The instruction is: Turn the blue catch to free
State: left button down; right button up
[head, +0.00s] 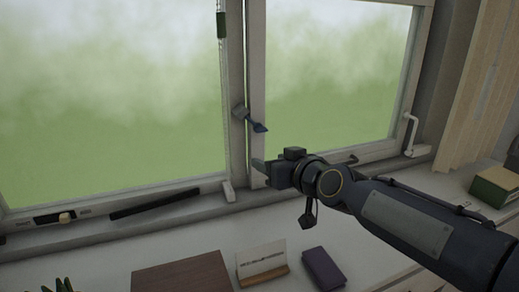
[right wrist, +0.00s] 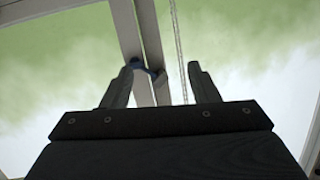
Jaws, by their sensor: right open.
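The blue catch (head: 259,127) is on the frame between the two window panes. Its grey mount (head: 240,113) sits on the central post, and its blue end slants down to the right over the right sash's edge. My right gripper (head: 261,170) is open and empty, below the catch in the head view and apart from it. In the right wrist view the catch (right wrist: 158,76) shows beyond the open fingers (right wrist: 163,82), close to the left finger, which may hide part of it. My left gripper is not in view.
A white window handle (head: 410,132) is at the right sash's far edge. A cord with a dark green piece (head: 221,25) hangs left of the post. On the sill below are a brown board (head: 182,274), a card in a holder (head: 262,262) and a purple book (head: 323,268).

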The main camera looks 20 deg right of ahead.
aim_at(262, 131)
jog(key=w+d+t+h, duration=0.1)
jog(key=w, duration=0.4)
jog(key=w+d+t+b, duration=0.1)
jog(key=w, duration=0.3)
jog(key=w+d+r+h+b, duration=0.1)
jog(key=w+d, duration=0.1)
jog(key=w, duration=0.3)
jog(key=shift+w+d+m+t+h, duration=0.1)
jog(key=shift+w+m+t+h, duration=0.2)
jog(key=shift+t, duration=0.1)
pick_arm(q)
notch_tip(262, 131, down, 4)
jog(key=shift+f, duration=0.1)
pick_arm(e)
jog(key=c, duration=1)
